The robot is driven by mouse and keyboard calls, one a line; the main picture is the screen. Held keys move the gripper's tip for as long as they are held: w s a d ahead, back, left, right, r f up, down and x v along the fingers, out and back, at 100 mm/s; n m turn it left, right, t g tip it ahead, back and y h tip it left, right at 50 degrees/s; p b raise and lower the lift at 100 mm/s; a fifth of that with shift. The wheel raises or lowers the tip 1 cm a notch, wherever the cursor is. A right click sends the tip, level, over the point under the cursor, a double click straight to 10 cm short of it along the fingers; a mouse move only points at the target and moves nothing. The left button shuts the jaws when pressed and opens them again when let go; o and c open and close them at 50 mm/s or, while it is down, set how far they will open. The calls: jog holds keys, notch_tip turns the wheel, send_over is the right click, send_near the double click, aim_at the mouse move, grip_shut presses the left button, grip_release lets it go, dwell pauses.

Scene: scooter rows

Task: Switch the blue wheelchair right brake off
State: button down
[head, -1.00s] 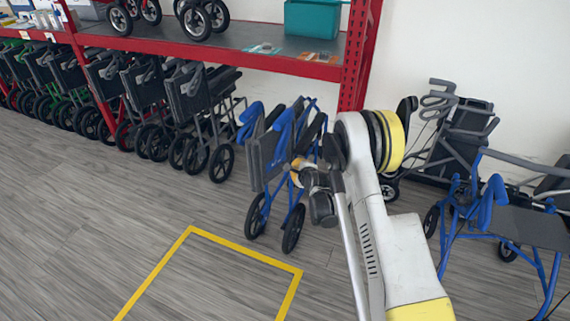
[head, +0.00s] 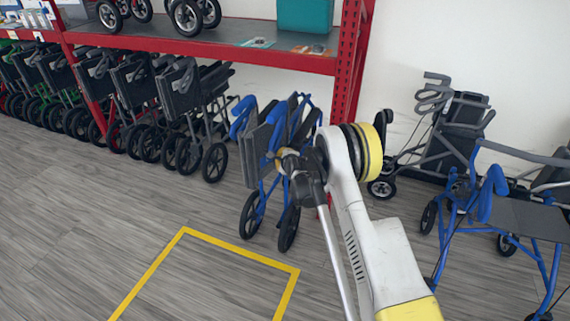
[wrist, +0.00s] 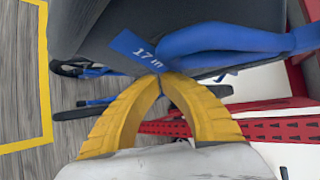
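The blue wheelchair (head: 262,158) stands folded on the floor in front of the red rack's post, with blue frame, blue armrests and dark seat fabric. In the wrist view, its blue armrest (wrist: 225,40) and a blue "17 in" label (wrist: 136,50) on dark fabric are close up. My gripper (wrist: 161,76) has yellow fingers whose tips meet just below the label and armrest. I cannot tell whether they touch the chair. In the head view, my gripper (head: 281,158) overlaps the chair's upper part. I cannot make out the right brake lever.
Several folded dark wheelchairs (head: 185,110) stand in a row under the red rack (head: 200,46). A blue-framed walker or chair (head: 500,215) and a grey one (head: 455,125) stand at right. The floor inside the yellow outline (head: 240,253) is clear.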

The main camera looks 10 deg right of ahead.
jog(key=shift+s+a+r, duration=0.45)
jog(key=shift+a+r, duration=0.1)
jog(key=shift+a, duration=0.05)
jog(key=s+a+r+m+g+y+p, duration=0.1)
jog(key=s+a+r+g+y+p, duration=0.1)
jog(key=s+a+r+g+p, duration=0.1)
notch_tip(320, 180, up, 4)
jog(key=shift+s+f+m+g+p, duration=0.1)
jog(key=shift+s+m+g+p, duration=0.4)
jog(key=shift+p, duration=0.45)
notch_tip(320, 180, down, 4)
jog(key=d+b, duration=0.2)
jog(key=b, duration=0.2)
jog(key=p+v, duration=0.5)
jog(key=v, duration=0.5)
jog(key=shift+w+r, duration=0.25)
jog(key=shift+r, duration=0.05)
